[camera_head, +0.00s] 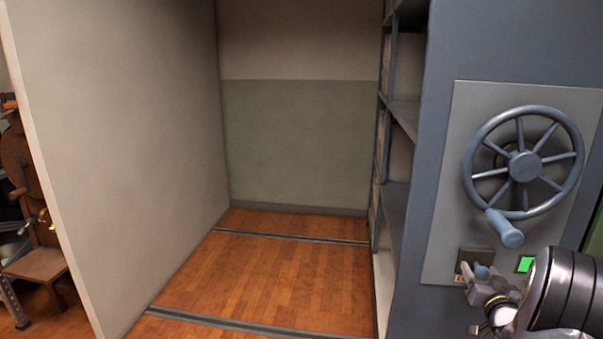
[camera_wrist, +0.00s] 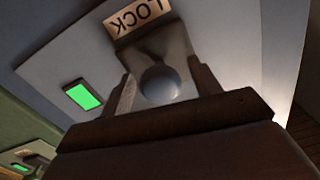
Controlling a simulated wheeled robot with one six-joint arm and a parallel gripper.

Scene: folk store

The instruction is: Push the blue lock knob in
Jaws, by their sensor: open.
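The blue lock knob (camera_head: 482,271) sits on a small dark square plate low on the grey panel, below the handwheel. In the wrist view the round knob (camera_wrist: 160,84) lies between my two fingers, under a tan label (camera_wrist: 137,17) that reads LOCK upside down. My gripper (camera_head: 475,279) is right at the knob in the head view, and its fingers (camera_wrist: 160,90) are open, one on each side of the knob. I cannot tell whether a finger touches it. A green-lit indicator (camera_head: 525,264) is to the right of the knob.
A large spoked handwheel (camera_head: 525,166) with a blue handle (camera_head: 505,229) is just above my gripper. Shelves (camera_head: 404,117) stand left of the panel. Beyond, an open aisle with wooden floor (camera_head: 262,275) and floor rails is clear. Another wooden machine (camera_head: 35,262) stands far left.

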